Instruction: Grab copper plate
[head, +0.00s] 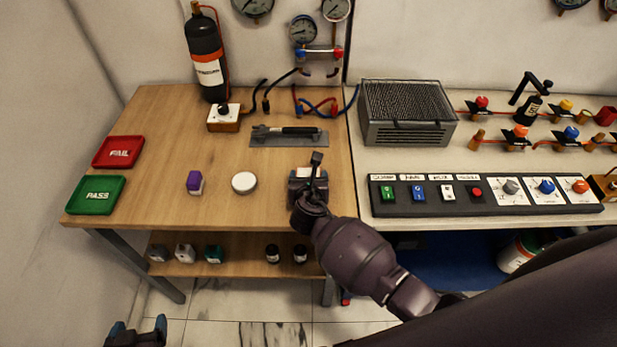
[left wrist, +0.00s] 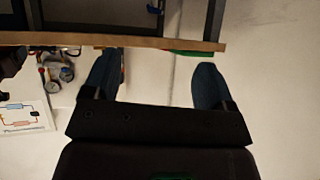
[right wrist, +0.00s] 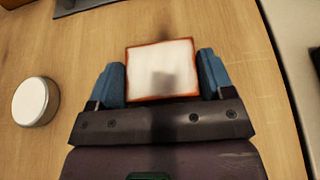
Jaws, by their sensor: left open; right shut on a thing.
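The copper plate (right wrist: 160,68) shows in the right wrist view as a pale square with a copper-coloured edge, between the two blue fingers. My right gripper (right wrist: 161,78) is shut on it, with a finger at each side. In the head view my right gripper (head: 308,183) is over the right part of the wooden table, and the plate (head: 306,172) is mostly hidden by the arm. My left gripper (head: 139,326) is open and empty, low at the left in front of the table; the left wrist view shows its fingers (left wrist: 152,84) apart.
A white round disc (head: 244,183) and a purple-topped block (head: 195,182) stand left of my right gripper. A red FAIL tray (head: 118,138) and a green PASS tray (head: 74,207) lie at the table's left end. A grey grille box (head: 407,133) and switch panel (head: 434,208) are to the right.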

